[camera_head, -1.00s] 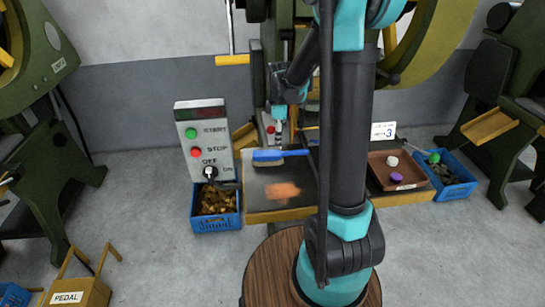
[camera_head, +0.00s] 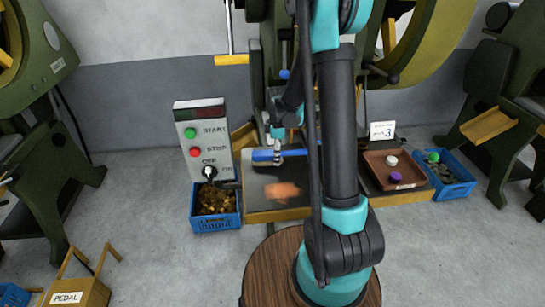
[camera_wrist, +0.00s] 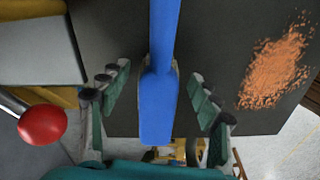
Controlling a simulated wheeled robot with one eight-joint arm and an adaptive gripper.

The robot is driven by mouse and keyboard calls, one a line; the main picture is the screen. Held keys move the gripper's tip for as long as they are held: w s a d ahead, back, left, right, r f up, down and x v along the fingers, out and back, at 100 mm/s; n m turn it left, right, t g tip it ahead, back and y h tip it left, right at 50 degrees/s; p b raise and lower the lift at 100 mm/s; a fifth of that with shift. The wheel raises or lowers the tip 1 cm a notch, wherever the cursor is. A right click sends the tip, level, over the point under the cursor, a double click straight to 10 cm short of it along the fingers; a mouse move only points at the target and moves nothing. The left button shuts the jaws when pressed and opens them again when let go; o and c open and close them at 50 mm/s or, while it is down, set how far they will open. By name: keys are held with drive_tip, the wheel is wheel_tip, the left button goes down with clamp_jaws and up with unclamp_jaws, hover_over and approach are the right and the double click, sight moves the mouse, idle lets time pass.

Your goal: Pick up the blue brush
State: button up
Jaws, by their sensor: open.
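The blue brush (camera_head: 262,155) lies on the dark plate (camera_head: 262,203) of the work table, its long side running left to right in the head view. My gripper (camera_head: 277,150) is over the brush, pointing down. In the wrist view the brush (camera_wrist: 160,95) runs lengthwise between the two open fingers of my gripper (camera_wrist: 158,100), with a visible gap on each side. Part of the brush is hidden behind my gripper and arm in the head view.
Copper-coloured shavings (camera_head: 282,191) lie on the plate. A control box (camera_head: 205,140) and a blue crate (camera_head: 215,207) stand left. A brown tray (camera_head: 412,180) with two knobs and another blue crate (camera_head: 449,173) are right. A red ball knob (camera_wrist: 42,124) is left in the wrist view.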

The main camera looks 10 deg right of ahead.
drive_tip(key=shift+c, duration=0.5)
drive_tip(key=c, duration=1.2)
drive_tip(key=shift+r, duration=0.15)
wheel_tip(320, 180, up, 20)
drive_tip(key=o, duration=0.7)
drive_tip(key=c, duration=0.5)
drive_tip(key=shift+f, duration=0.2)
